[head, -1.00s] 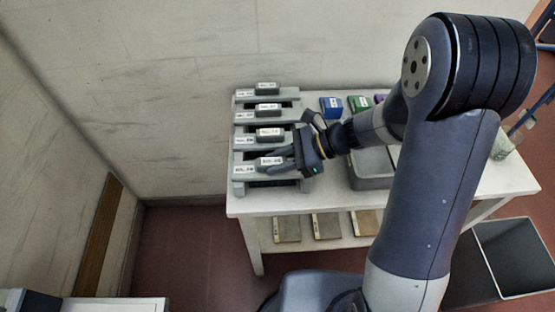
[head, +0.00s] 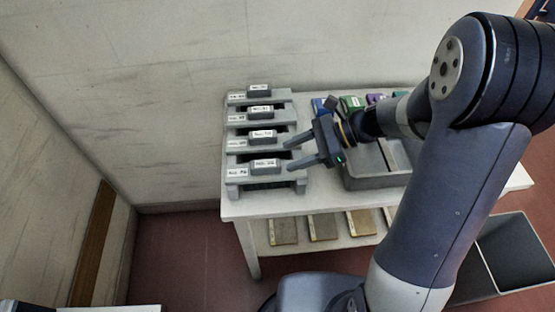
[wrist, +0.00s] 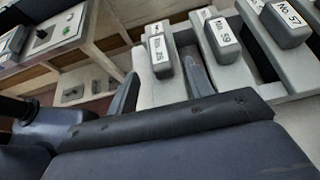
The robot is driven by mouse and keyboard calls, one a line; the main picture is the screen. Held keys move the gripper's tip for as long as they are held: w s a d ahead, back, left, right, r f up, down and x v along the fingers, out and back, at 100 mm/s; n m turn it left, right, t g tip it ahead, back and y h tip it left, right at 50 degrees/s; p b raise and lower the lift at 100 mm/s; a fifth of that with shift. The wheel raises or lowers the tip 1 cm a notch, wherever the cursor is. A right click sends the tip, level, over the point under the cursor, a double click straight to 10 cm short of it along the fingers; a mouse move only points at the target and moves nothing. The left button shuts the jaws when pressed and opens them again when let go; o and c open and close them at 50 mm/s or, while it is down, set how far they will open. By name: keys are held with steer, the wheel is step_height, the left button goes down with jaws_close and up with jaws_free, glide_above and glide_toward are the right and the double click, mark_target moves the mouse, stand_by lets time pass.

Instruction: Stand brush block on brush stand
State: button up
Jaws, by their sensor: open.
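The brush stand is a pale grey stepped rack (head: 236,186) at the left end of the white table, with a labelled ledge on each step. A dark grey block with a white label, the front brush block (head: 264,167), sits on its lowest ledge. More labelled blocks sit on the ledges behind it. In the wrist view the nearest block (wrist: 160,58) and the rack (wrist: 230,78) show beyond the fingers. My gripper (head: 291,156) is open and empty, just right of the front block, its fingers pointing left. Its fingers also show in the wrist view (wrist: 160,88).
A grey divided tray (head: 376,182) stands right of the rack, under my arm. Blue (head: 319,105), green (head: 352,103) and purple (head: 375,99) blocks lie behind it. Several tan boards (head: 322,226) lie on the lower shelf. A grey bin (head: 510,255) stands on the floor at right.

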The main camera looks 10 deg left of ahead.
steer(key=shift+v, duration=2.65)
